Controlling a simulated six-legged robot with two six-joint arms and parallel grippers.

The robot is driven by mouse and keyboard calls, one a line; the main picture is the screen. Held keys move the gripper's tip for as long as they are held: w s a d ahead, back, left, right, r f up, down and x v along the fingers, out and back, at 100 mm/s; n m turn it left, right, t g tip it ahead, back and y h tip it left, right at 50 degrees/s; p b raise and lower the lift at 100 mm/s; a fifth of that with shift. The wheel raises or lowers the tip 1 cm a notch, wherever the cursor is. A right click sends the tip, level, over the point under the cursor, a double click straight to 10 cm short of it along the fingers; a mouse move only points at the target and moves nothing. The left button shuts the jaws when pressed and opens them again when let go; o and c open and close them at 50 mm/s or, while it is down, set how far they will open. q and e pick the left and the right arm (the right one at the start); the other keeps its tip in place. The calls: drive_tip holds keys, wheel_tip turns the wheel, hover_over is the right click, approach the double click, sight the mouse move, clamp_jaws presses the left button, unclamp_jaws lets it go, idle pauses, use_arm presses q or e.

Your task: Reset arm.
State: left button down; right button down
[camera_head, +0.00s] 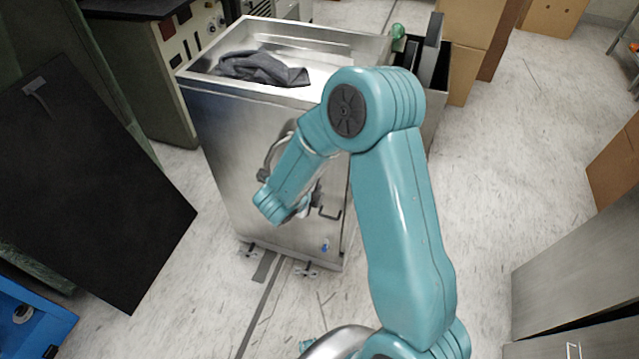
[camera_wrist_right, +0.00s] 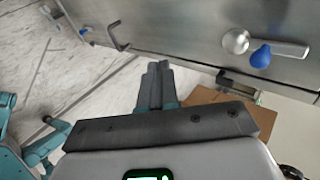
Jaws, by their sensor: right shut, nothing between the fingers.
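My right arm (camera_head: 405,220) is teal and rises from the bottom of the head view, then bends down in front of a steel cart (camera_head: 225,135). The right gripper (camera_wrist_right: 156,75) shows in the wrist view with its dark fingers shut together and nothing between them. In the head view the forearm mostly hides it. The fingers point toward the cart's steel face (camera_wrist_right: 190,25) and appear apart from it. My left gripper is in neither view.
A dark cloth (camera_head: 262,68) lies on the cart's top. The cart has a blue-tipped lever (camera_wrist_right: 262,56) and a hooked handle (camera_wrist_right: 117,36). A black panel (camera_head: 85,190) leans at left. Cardboard boxes (camera_head: 470,40) stand behind. Pale floor (camera_head: 520,150) is clear at right.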

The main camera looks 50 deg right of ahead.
drive_tip(key=v, duration=0.4)
drive_tip(key=shift+s+a+r+p, duration=0.2)
drive_tip(key=shift+r+p, duration=0.15)
drive_tip(key=s+a+f+m+g+y+p, duration=0.3)
drive_tip(key=s+a+f+m+g+y, duration=0.2)
drive_tip(key=s+a+f+m+y, duration=0.45)
drive_tip(key=s+a+f+m+t+y+p, duration=0.1)
drive_tip(key=a+m, duration=0.6)
drive_tip(key=m, duration=0.9)
drive_tip(key=s+a+m+t+y+p, duration=0.1)
drive_tip(key=a+m, duration=0.7)
drive_tip(key=m, duration=0.8)
drive_tip(key=shift+s+f+t+y+p, duration=0.35)
drive_tip(key=shift+y+p, duration=0.4)
drive_tip(key=shift+p, duration=0.5)
